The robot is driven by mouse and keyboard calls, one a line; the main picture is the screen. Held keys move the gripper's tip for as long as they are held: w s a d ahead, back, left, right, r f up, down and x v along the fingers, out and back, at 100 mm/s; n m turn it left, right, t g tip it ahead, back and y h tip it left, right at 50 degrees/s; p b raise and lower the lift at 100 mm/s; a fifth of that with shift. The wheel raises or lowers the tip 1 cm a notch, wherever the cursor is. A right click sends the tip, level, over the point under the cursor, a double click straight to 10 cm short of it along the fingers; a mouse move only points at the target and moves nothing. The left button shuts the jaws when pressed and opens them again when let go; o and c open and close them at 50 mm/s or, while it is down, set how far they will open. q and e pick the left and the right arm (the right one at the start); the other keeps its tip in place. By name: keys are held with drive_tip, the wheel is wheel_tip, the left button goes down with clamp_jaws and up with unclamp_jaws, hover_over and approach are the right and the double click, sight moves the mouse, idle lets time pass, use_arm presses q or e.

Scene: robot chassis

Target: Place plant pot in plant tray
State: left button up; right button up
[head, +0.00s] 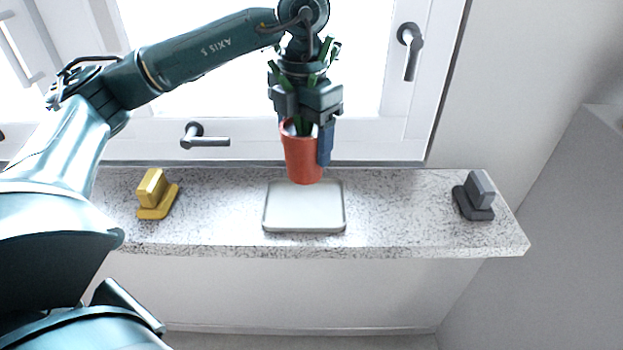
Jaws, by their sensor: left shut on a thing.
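The plant pot (302,160) is orange-red, with green leaves partly hidden behind my left gripper. My left gripper (308,130) points down and is shut on the pot's rim, one finger showing outside its right side. The pot looks upright and appears held above the sill, over the back part of the plant tray. The plant tray (304,222) is a shallow, pale square with a thin rim, lying flat and empty on the sill. My right gripper is not in view.
The speckled stone windowsill (400,215) is narrow, with its front edge below the tray. A yellow object (153,192) stands at left and a grey one (478,194) at right. Window handles (205,138) stick out behind. Sill on both sides of the tray is clear.

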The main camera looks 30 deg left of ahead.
sight(304, 175)
use_arm(q)
drive_tip(key=f, duration=0.2)
drive_tip(key=shift+s+f, duration=0.3)
drive_tip(key=shift+f, duration=0.1)
wheel_tip(304, 175, down, 4)
drive_tip(key=shift+w+f, duration=0.1)
drive_tip(key=shift+f, duration=0.15)
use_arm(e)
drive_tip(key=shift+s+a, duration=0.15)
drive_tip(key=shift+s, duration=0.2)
use_arm(q)
drive_tip(key=shift+f, duration=0.15)
drive_tip(key=o, duration=1.3)
wheel_tip(304, 175, up, 12)
drive_tip(key=shift+r, duration=0.2)
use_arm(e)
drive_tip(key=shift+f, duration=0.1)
